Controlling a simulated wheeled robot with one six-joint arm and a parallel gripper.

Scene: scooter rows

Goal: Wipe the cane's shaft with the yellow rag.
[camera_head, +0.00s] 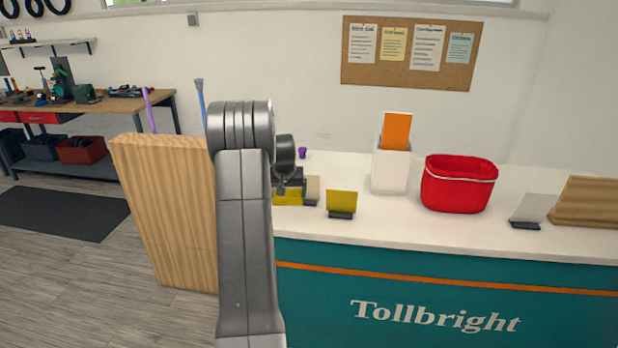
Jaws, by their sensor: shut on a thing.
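The yellow rag (287,198) shows at the counter's left end, directly under my gripper (290,188). My gripper is shut on the rag; its fingertips are small and partly hidden by my own arm. I cannot tell whether the rag touches the counter. Two thin upright sticks rise behind a wooden panel at the left: a purple one (149,109) and a blue one with a grey top (200,97). Their lower parts are hidden by the panel, and I cannot tell which is the cane.
The wooden panel (165,205) stands left of my arm. On the white counter (400,220) are a beige block (313,190), a yellow card (342,202), a white holder (390,172) with an orange card, a red bucket (457,185) and a small purple thing (302,153).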

